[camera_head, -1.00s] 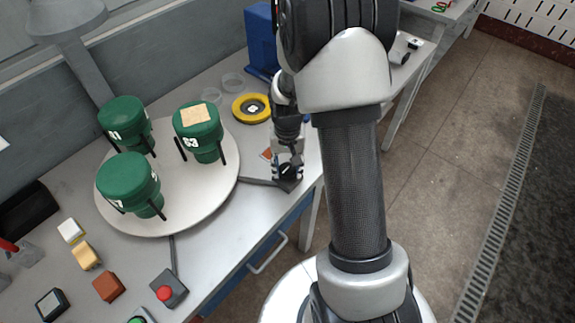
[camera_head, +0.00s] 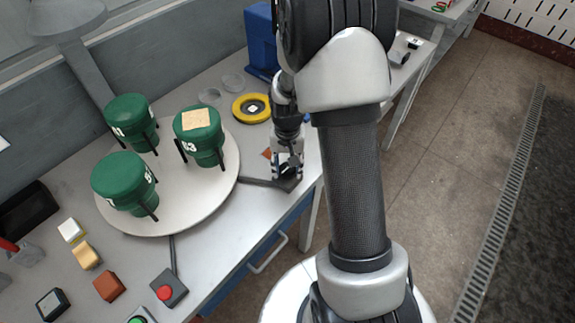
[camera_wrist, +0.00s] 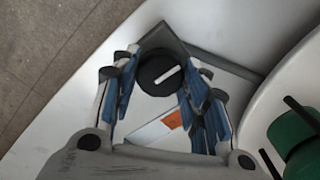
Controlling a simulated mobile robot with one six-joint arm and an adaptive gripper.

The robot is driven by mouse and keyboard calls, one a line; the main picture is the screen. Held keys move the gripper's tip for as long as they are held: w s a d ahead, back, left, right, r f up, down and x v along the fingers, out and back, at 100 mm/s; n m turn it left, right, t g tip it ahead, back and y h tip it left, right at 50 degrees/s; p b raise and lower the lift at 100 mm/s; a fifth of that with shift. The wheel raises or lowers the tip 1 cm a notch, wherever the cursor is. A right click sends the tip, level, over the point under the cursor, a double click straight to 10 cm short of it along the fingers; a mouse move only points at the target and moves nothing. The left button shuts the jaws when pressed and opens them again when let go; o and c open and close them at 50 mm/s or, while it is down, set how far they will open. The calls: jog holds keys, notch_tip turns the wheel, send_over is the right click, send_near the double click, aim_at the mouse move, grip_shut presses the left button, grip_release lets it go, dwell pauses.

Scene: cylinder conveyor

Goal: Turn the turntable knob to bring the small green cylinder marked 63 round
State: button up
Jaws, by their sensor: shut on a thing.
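The round pale turntable (camera_head: 190,212) carries three green cylinders in dark upright prongs. The right one (camera_head: 201,146) has a tan square on top and a white label that looks like 63. The back-left one (camera_head: 130,110) has a label ending in 1. The front one (camera_head: 123,178) has a label too turned away to read. The black knob (camera_wrist: 152,79) with a white line sits on a dark grey plate. My gripper (camera_head: 287,172) is over the plate, with its blue-padded fingers shut on the knob from both sides.
A yellow ring (camera_head: 251,108) and clear round dishes lie behind the knob plate. A blue box (camera_head: 260,42) stands at the back. A red button (camera_head: 165,292) and several small blocks lie in front of the turntable. The table's edge runs close by the plate.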

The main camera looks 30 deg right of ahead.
aim_at(288, 168)
jog(key=shift+s, duration=0.1)
dwell(0.3)
jog(key=o, duration=1.1)
jog(key=shift+r, duration=0.1)
notch_tip(288, 168, up, 12)
jog(key=shift+f, duration=0.1)
jog(key=shift+c, duration=0.3)
